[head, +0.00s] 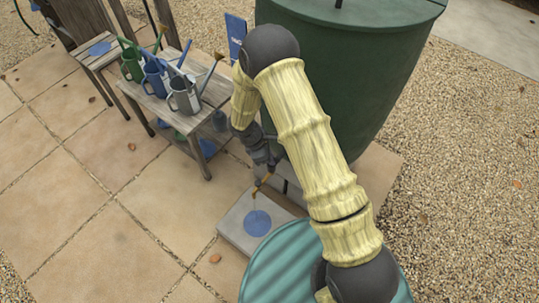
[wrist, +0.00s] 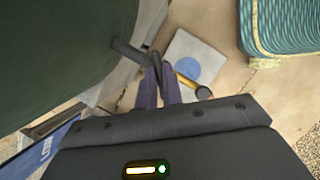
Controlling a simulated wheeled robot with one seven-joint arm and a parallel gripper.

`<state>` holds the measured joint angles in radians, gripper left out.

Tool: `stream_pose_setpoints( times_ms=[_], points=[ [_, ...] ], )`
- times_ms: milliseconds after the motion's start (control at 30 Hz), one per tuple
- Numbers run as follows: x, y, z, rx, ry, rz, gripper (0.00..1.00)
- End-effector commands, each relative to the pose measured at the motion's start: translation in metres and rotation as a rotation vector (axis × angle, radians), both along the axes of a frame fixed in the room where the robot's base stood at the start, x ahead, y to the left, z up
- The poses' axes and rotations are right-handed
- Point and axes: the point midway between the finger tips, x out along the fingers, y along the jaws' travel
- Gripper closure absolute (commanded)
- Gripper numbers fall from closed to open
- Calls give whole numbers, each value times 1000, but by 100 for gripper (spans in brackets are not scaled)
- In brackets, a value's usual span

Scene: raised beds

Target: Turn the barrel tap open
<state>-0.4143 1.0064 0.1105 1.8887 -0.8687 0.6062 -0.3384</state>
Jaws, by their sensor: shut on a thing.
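The green barrel (head: 345,75) stands behind my arm in the head view and fills the left of the wrist view (wrist: 50,55). A dark pipe (wrist: 130,51) comes out of its side. The tap is partly hidden by my fingers; a brass-coloured part of it (wrist: 187,81) with a dark round end shows just right of the fingertips. The same brass part is small in the head view (head: 262,182). My gripper (wrist: 158,72) is shut on the tap, close to the pipe's end. How far the tap is turned cannot be told.
Below the tap lies a pale slab (head: 236,217) with a blue disc (head: 257,223). A wooden bench (head: 187,121) with several watering cans stands at the left. A ribbed teal container (head: 285,262) is close in front. Paving at the left is open.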

Motion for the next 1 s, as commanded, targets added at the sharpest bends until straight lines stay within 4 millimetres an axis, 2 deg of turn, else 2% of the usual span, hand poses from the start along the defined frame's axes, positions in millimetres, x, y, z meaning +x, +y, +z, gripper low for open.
stream_pose_setpoints(
  times_ms=[600, 1000],
  points=[
    [-5, -2, -7, -2, 2, 580, 100],
    [-5, -4, -5, -1, 3, 822, 100]
  ],
)
